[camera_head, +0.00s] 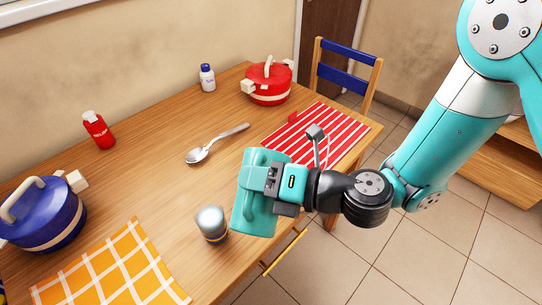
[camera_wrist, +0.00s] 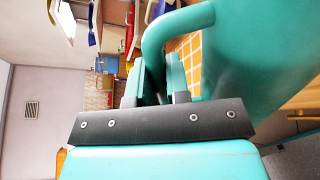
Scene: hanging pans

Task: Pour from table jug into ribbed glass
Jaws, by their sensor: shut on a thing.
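The teal jug (camera_head: 251,212) is held beside the table's front edge, just right of the small glass. In the wrist view the jug (camera_wrist: 262,50) fills the upper right, with its looped handle to the left. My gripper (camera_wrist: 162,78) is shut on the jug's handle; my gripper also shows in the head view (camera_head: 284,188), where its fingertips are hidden. A shiny grey glass (camera_head: 212,224) with a yellow and dark band low down stands upright on the table, apart from the jug; its ribs are too small to tell. The jug's contents are hidden.
The wooden table (camera_head: 150,190) also holds a spoon (camera_head: 197,155), a blue pot (camera_head: 45,215), a red pot (camera_head: 268,85), a red bottle (camera_head: 98,130), and a white bottle (camera_head: 207,78). A yellow checked cloth (camera_head: 110,270) and a striped mat (camera_head: 320,130) lie flat.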

